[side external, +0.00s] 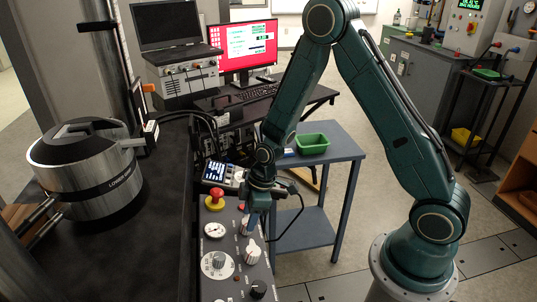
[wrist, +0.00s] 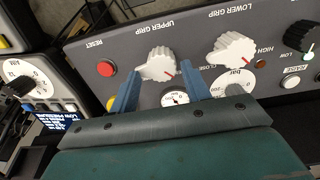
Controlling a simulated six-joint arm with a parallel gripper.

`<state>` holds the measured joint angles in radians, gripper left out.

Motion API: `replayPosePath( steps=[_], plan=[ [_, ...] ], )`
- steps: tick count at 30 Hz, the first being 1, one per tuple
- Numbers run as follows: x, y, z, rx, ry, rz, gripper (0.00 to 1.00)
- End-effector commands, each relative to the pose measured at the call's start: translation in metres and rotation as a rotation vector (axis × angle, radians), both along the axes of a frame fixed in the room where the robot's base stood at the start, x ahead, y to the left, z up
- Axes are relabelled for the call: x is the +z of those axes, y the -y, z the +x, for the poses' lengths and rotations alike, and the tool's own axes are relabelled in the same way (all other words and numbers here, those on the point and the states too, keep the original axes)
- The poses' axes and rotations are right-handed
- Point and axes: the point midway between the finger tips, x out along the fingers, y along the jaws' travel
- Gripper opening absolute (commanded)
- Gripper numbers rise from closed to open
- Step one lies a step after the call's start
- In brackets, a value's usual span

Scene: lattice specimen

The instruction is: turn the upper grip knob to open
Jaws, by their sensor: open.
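The upper grip knob (wrist: 157,63) is a white fluted knob on the dark grey panel in the wrist view, below the "UPPER GRIP" label. Its red mark points to the lower right. My gripper (wrist: 160,73) is open, its two blue fingers on either side of the knob; whether they touch it I cannot tell. In the side external view my gripper (side external: 251,217) points down over the panel, and the upper knob (side external: 244,227) shows partly behind the fingers. The similar lower grip knob (wrist: 234,48) sits to the right in the wrist view.
A red reset button (wrist: 106,68) lies left of the upper knob, and a small gauge (wrist: 174,98) lies below it. A red emergency button (side external: 215,199) stands up from the panel. A steel vessel (side external: 85,170) stands on the black bench at the left.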

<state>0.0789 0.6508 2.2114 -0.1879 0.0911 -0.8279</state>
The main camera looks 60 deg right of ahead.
Motion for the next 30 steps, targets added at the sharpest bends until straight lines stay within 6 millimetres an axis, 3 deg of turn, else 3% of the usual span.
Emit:
replayPosePath(
  steps=[5, 22, 30],
  plan=[
    [0.002, 0.004, 0.001, -0.006, 0.002, -0.007, 0.56],
    [0.047, 0.010, -0.009, -0.003, 0.002, -0.003, 0.56],
    [0.053, 0.010, -0.011, -0.002, 0.000, -0.003, 0.56]
  ],
)
